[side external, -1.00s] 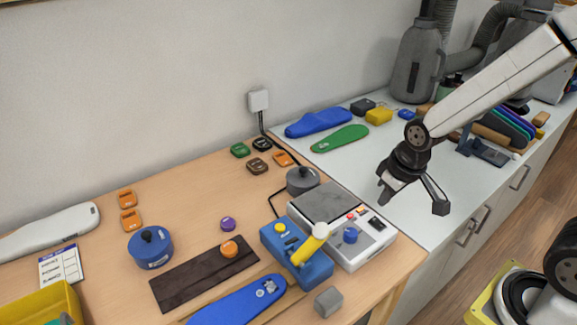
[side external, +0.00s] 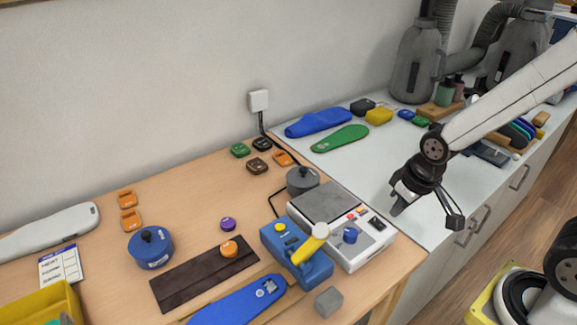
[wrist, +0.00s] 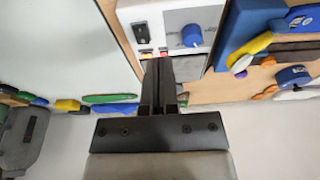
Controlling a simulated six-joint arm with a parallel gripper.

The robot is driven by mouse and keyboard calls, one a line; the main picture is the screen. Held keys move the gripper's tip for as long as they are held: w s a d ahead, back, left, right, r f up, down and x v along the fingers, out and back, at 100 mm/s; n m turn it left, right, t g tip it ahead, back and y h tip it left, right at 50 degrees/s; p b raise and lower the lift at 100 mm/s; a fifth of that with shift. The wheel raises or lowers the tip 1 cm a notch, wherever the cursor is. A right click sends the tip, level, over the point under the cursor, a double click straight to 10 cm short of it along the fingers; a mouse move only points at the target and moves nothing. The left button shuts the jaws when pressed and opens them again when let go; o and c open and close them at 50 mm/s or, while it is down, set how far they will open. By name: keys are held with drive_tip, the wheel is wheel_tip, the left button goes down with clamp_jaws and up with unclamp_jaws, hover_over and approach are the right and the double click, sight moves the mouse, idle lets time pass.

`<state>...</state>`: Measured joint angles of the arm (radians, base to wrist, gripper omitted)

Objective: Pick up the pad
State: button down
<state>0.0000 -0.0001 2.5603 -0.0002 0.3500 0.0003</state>
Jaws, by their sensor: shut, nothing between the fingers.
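My gripper (side external: 397,208) is shut and empty. It hangs over the white worktop, just right of the hot-plate unit. In the wrist view its closed fingers (wrist: 158,72) point toward that unit's panel. Several small pad-like squares lie on the wooden table: two orange ones at the left (side external: 127,198) (side external: 131,220), and a green one (side external: 240,150), a brown one (side external: 258,165) and another orange one (side external: 282,158) near the wall. A yellow block (side external: 379,115) and a dark block (side external: 362,106) lie on the white worktop. I cannot tell which is the pad. None touches my gripper.
The grey-topped unit (side external: 376,249) and a blue press with a yellow handle (side external: 312,244) stand at the table's right end. Blue (side external: 318,122) and green (side external: 340,138) insoles lie behind. Grey canisters (side external: 415,65) stand at the back. The white worktop's middle is clear.

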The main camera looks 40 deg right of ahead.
idle(0.3)
drive_tip(key=shift+c, duration=1.6)
unclamp_jaws()
drive_tip(key=shift+w+a+f+m+g+y, duration=0.3)
drive_tip(key=shift+w+a+f+m+y, duration=0.7)
drive_tip(key=shift+w+a+m, duration=3.2)
drive_tip(key=shift+w+a+f+m+g+y, duration=0.45)
drive_tip(key=shift+w+a+f+m, duration=1.55)
drive_tip(key=shift+w, duration=3.85)
drive_tip(key=shift+w+a+f+m+g+y, duration=0.15)
drive_tip(key=shift+w+a+f+m+y, duration=0.65)
drive_tip(key=shift+w+a+m, duration=3.7)
drive_tip(key=shift+w+d+n, duration=0.55)
drive_tip(key=shift+d+n, duration=0.05)
